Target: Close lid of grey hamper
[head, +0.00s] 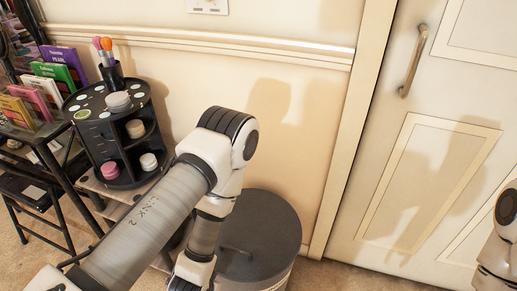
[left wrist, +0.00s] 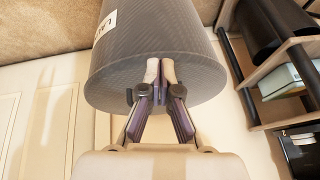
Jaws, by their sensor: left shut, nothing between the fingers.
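The grey hamper is a round bin with a dark grey lid (head: 268,222), on the floor against the wall in the head view. The lid looks flat across the top; my left arm covers its left side, so I cannot tell whether a gap remains. In the left wrist view the hamper (left wrist: 165,45) shows its grey woven side and a white label at upper left. My left gripper (left wrist: 160,68) is shut and empty, its fingertips overlapping the hamper's rim; contact is unclear. In the head view its fingers do not show. My right gripper is out of view.
A black round organizer (head: 108,125) with brushes and jars stands on a shelf unit left of my arm. A dark rack (head: 45,150) holds colourful boxes at far left. A white door (head: 430,150) is right of the hamper. Carpet (head: 345,275) is clear in front of it.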

